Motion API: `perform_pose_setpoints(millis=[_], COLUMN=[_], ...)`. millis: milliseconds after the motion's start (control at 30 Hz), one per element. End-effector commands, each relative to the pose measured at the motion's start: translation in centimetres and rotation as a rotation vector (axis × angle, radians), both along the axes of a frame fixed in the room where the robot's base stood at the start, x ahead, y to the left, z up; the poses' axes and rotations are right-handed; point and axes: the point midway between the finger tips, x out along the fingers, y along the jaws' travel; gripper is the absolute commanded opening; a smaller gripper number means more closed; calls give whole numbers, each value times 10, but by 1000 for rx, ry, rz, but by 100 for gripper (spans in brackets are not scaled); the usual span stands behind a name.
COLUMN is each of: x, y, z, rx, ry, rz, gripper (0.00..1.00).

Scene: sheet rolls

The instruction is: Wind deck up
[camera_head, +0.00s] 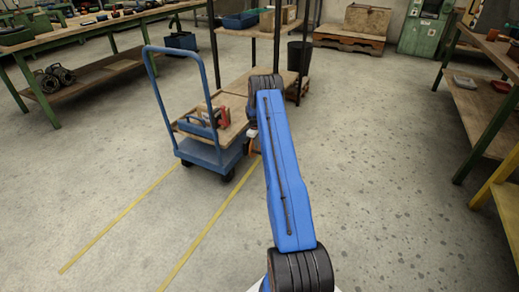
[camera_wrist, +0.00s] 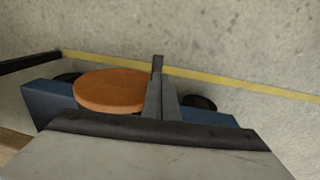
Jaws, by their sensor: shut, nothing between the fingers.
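A blue trolley (camera_head: 209,156) with a tall loop handle (camera_head: 149,80) stands left of my arm in the head view. Its wooden deck (camera_head: 236,130) sits low, just above the blue base. In the wrist view a round orange disc (camera_wrist: 108,90) lies beside the trolley's blue body (camera_wrist: 45,103); a bit of orange also shows beside my arm in the head view (camera_head: 254,148). My gripper (camera_wrist: 158,62) is shut and empty, its fingers beside the disc's right edge. Whether they touch it I cannot tell. My arm hides the trolley's right end in the head view.
A blue tool and a red item (camera_head: 218,117) lie on the deck. A shelf rack (camera_head: 235,32) stands behind the trolley. Workbenches stand at left (camera_head: 85,38) and right (camera_head: 492,105). Yellow lines (camera_head: 115,222) mark the floor; the floor right of my arm is clear.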

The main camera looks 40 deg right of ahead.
Motion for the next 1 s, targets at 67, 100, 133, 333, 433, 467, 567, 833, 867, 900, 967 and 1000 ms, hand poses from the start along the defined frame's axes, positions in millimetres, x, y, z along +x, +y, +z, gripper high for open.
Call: perform_pose_setpoints(millis=[67, 100, 133, 333, 433, 467, 567, 833, 867, 900, 967, 1000], x=[-1, -1, -2, -5, -6, -6, -7, -8, -8, -8, -8, -8], y=[3, 5, 6, 12, 15, 16, 17, 18, 18, 18, 18, 18], z=[18, 26, 32, 68, 82, 85, 94, 100, 99, 99, 99, 99], rx=[-1, -1, -1, -1, -1, -1, -1, 0, 0, 0, 0, 0], ry=[-2, -2, -2, -2, 0, 0, 0, 0, 0, 0, 0, 0], rz=[0, 0, 0, 0, 0, 0, 0, 0, 0, 0, 0, 0], gripper=[0, 0, 0, 0, 0, 0, 0, 0, 0, 0, 0, 0])
